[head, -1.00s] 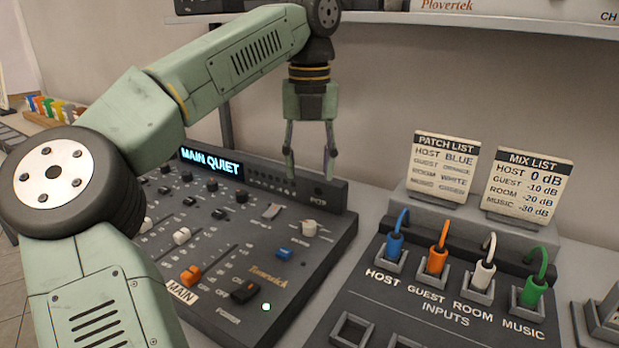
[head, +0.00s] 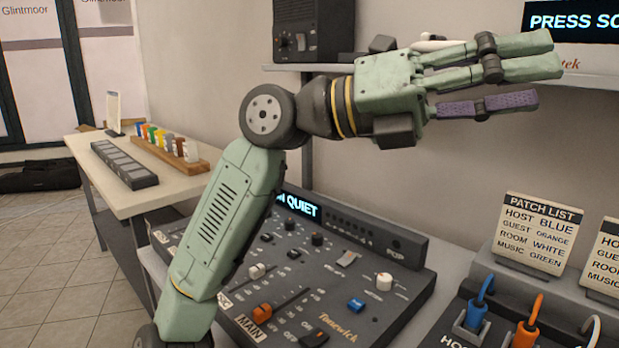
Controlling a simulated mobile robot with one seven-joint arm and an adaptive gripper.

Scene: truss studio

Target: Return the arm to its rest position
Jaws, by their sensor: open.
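My gripper (head: 545,84) is open and empty, raised high and pointing to the right in the head view. Its fingers are spread, with a purple ridged pad showing on the lower one. My arm rises from the bottom of the view, bends at a dark round joint and runs level to the right. The gripper is above the mixing console (head: 400,300) and in front of the back wall, apart from both. My arm hides part of the console's left side and the start of its lit display (head: 301,206).
A shelf (head: 590,86) with a dark speaker-like box (head: 313,28) runs behind the arm. The patch list card (head: 537,232) and the input panel with a blue plug (head: 474,314) and an orange plug (head: 527,335) are at lower right.

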